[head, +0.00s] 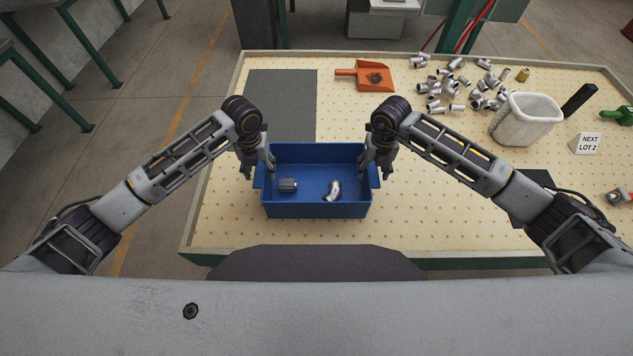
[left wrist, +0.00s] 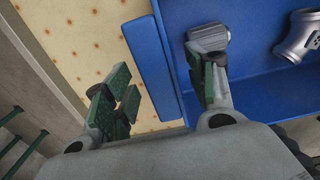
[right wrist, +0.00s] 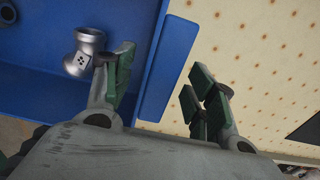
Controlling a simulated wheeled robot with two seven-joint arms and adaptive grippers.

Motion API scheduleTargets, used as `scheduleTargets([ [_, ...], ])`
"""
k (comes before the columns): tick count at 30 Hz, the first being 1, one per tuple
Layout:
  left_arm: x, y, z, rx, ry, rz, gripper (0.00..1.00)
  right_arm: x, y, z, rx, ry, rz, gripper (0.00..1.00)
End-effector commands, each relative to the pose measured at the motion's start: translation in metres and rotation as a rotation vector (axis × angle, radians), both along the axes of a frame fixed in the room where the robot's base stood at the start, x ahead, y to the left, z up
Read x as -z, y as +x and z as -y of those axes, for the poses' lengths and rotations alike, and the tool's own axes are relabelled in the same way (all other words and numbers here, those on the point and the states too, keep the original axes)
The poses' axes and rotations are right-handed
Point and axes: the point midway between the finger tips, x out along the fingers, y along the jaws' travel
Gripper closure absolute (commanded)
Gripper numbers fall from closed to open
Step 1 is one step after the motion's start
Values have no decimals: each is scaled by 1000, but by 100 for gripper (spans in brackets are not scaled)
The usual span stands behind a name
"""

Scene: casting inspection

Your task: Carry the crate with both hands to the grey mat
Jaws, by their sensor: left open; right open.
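The blue crate (head: 315,211) sits on the pegboard-like table top in front of me, with a grey ribbed casting (head: 288,185) and a silver pipe fitting (head: 333,191) inside. The grey mat (head: 280,105) lies flat behind it to the left, its near edge close to the crate. My left gripper (head: 258,168) is open at the crate's left side; in the left wrist view (left wrist: 160,85) its fingers stand on both sides of the side wall and ledge. My right gripper (head: 377,165) is open at the right side, its fingers likewise on both sides in the right wrist view (right wrist: 160,78).
An orange scoop (head: 375,76) lies right of the mat. Several loose fittings (head: 455,85), a white bin (head: 525,118) and a "NEXT LOT 2" sign (head: 588,144) occupy the table's right side. A dark pad (head: 533,185) lies near my right arm. The mat is bare.

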Motion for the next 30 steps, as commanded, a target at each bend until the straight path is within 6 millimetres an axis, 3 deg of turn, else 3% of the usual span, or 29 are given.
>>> scheduleTargets([
  [14, 8, 0, 0, 0, 0, 0, 44, 8, 0, 0, -1, 1, 1, 44],
  [27, 8, 0, 0, 0, 0, 0, 99, 8, 0, 0, -1, 0, 1, 99],
  [30, 8, 0, 0, 0, 0, 0, 100, 8, 0, 0, -1, 0, 1, 100],
])
